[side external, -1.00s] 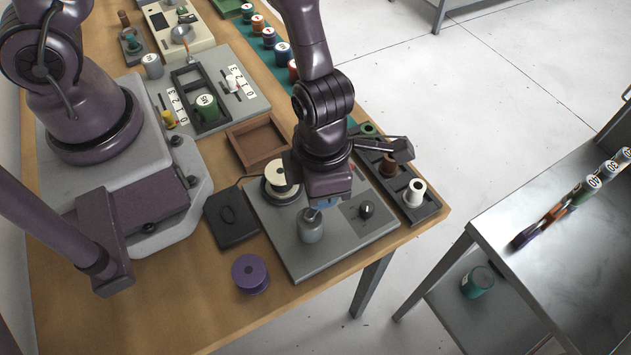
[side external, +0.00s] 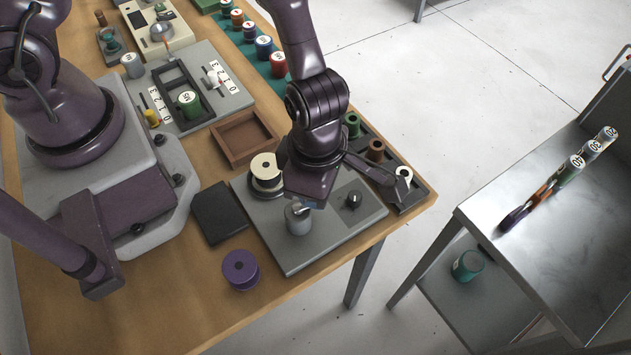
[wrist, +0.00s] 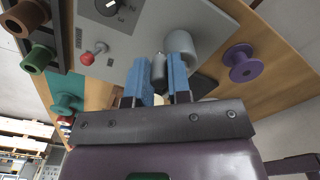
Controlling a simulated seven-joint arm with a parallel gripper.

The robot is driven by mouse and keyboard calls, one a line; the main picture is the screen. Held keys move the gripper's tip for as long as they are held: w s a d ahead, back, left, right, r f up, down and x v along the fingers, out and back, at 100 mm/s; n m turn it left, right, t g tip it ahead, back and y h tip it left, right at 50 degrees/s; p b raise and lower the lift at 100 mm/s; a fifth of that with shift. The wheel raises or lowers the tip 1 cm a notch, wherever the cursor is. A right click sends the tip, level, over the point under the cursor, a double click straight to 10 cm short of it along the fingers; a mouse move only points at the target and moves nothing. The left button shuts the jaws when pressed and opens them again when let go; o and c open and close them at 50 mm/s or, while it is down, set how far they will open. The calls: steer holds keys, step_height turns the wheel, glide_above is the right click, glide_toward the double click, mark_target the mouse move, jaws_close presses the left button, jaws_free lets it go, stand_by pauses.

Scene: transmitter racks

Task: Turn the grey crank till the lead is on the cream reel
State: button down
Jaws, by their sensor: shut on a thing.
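My gripper (side external: 309,206) is over the grey winder plate (side external: 300,262) in the side view. In the wrist view its blue fingers (wrist: 159,82) are shut on the grey crank handle (wrist: 158,68). A grey cylinder (side external: 298,219) stands on the plate beside the fingers; it also shows in the wrist view (wrist: 181,42). The cream reel (side external: 264,163) is upright at the plate's back left corner, just left of my wrist. My gripper hides part of the plate. I cannot make out the lead or how much is on the reel.
A purple spool (side external: 240,268) stands on the table left of the plate, near a flat black box (side external: 217,212). A black knob (side external: 353,199) is at the plate's right. A dark rack (side external: 413,195) with several spools lies behind it. An empty brown tray (side external: 241,139) is farther back.

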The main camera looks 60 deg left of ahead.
stand_by(0.4)
steer(key=c, duration=1.1)
jaws_free()
steer(key=shift+o, duration=0.2)
step_height(320, 180, up, 13)
